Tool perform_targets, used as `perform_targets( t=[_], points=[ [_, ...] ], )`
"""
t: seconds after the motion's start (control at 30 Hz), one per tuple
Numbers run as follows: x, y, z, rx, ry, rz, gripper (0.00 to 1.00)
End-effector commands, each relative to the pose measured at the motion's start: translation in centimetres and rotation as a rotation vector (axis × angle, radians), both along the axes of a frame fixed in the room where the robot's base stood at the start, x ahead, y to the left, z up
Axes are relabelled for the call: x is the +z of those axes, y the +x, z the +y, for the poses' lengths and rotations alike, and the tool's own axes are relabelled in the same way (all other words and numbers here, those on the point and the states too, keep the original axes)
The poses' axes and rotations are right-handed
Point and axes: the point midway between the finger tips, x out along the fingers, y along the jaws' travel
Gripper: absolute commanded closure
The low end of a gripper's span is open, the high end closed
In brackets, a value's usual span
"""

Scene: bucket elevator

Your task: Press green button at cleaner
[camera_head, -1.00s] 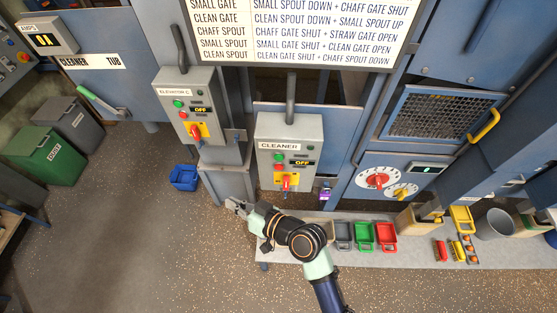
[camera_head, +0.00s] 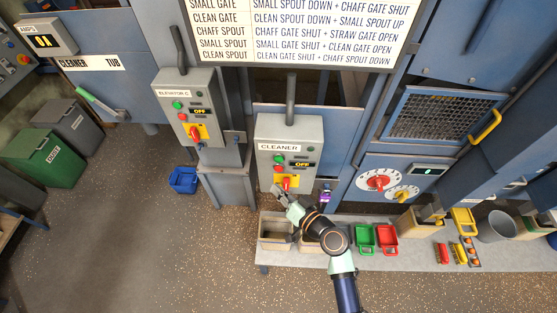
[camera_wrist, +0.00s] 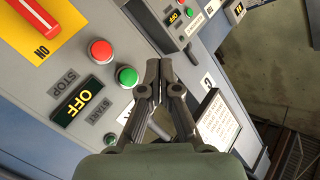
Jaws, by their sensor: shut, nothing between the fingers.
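The cleaner control box (camera_head: 289,135) is grey and shows "OFF" on its display (camera_head: 305,164). Its green button (camera_head: 279,158) sits just above a red button (camera_head: 279,168), with a red switch on a yellow plate (camera_head: 287,184) below. My gripper (camera_head: 275,190) is at the lower left of this box, below the buttons. In the wrist view my gripper (camera_wrist: 158,72) is shut and empty. There the green button (camera_wrist: 127,76) lies just left of the fingertips, with the red button (camera_wrist: 101,52) beyond it. I cannot tell any contact with the green button.
A similar Elevator C box (camera_head: 188,105), also reading "OFF", stands to the left. A bench (camera_head: 420,258) below holds open trays, including a green one (camera_head: 364,238) and a red one (camera_head: 387,238).

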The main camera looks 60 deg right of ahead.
Motion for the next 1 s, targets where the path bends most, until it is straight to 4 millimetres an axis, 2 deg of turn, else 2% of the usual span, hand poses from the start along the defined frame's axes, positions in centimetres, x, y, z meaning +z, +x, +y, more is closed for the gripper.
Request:
perform_targets(
  t=[0.3,0.5,0.7,1.0],
  points=[
    [0.0,1.9,-4.3,0.0,-0.001,0.0,1.0],
    [-0.3,2.7,-6.3,0.0,-0.002,0.001,1.0],
    [0.0,3.0,-7.0,0.0,-0.001,0.0,1.0],
    [0.0,3.0,-7.0,0.001,0.0,0.001,1.0]
  ],
)
